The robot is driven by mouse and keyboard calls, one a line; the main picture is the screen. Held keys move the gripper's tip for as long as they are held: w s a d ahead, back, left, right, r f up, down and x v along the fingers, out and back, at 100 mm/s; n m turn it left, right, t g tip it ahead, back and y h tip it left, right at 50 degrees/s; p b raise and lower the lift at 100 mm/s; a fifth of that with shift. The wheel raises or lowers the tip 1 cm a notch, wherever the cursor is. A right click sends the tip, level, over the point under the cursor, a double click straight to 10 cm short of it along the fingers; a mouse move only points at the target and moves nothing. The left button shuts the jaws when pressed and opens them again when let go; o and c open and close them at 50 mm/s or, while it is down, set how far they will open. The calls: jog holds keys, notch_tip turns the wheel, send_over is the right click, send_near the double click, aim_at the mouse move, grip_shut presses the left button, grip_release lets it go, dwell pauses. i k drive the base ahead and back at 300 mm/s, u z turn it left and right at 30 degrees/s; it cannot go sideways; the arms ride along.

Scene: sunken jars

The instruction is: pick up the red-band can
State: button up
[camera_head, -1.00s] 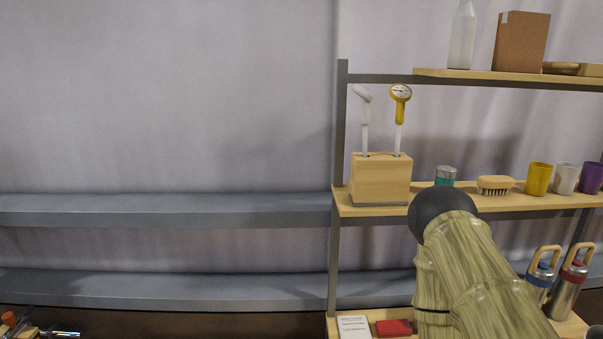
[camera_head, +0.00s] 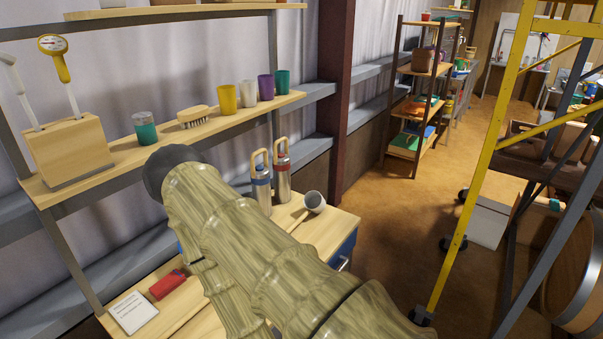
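A steel can with a red band and a tan loop handle (camera_head: 283,178) stands upright on the wooden bench top, beyond my arm. A similar can with a blue band (camera_head: 261,188) stands just left of it, close beside it. My arm, in a sleeve with a wood-like pattern, crosses the lower middle of the view and hides part of the bench in front of the cans. My gripper does not show, so I cannot see its fingers or whether it holds anything.
A grey-headed tool (camera_head: 314,202) lies right of the cans. A red object (camera_head: 167,284) and white card (camera_head: 134,312) lie at the bench's left. Above, a shelf (camera_head: 100,180) holds cups, a brush and a jar. A yellow frame (camera_head: 480,170) stands right; the floor (camera_head: 385,235) between is open.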

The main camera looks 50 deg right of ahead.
aim_at(281, 161)
jog(key=z, duration=1.9)
jog(key=k, duration=1.25)
jog(key=z, duration=0.7)
jog(key=i, duration=1.45)
jog(key=u, duration=0.45)
jog(key=i, duration=1.55)
jog(key=u, duration=1.45)
jog(key=i, duration=0.95)
jog(key=u, duration=0.7)
